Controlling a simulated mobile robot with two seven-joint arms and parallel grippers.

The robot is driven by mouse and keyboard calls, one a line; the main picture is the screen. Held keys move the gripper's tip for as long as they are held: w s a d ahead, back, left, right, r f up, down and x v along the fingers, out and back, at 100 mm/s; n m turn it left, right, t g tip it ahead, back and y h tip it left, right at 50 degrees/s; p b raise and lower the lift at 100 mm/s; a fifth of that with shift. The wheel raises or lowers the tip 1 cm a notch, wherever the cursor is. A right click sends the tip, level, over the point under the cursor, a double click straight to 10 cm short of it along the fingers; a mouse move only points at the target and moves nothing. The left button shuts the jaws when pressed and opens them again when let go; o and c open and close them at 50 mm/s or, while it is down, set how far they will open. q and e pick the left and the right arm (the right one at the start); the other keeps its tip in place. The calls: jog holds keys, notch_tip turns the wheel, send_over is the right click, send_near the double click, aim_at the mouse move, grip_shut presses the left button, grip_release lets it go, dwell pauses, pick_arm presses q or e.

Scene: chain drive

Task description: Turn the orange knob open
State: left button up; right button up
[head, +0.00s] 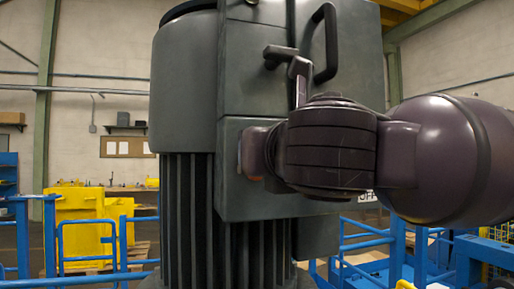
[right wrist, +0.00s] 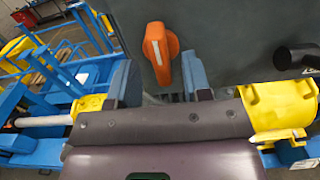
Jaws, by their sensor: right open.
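The orange knob (right wrist: 156,46) shows in the right wrist view, mounted on the dark grey panel (right wrist: 230,30). Its long grip runs nearly upright in that view, leaning slightly. My right gripper (right wrist: 160,66) is open, with one blue-grey finger on each side of the knob's lower part. I cannot tell whether either finger touches it. My left gripper is in neither view.
A dark handle (head: 327,45) and a small lever (head: 278,54) stick out above my right wrist. A ribbed motor body (head: 185,215) stands to the left. Blue railings (head: 88,240) and yellow equipment (head: 78,215) stand behind. A dark rod (right wrist: 297,58) juts in at the wrist view's right.

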jog(key=shift+x, duration=1.4)
grip_shut()
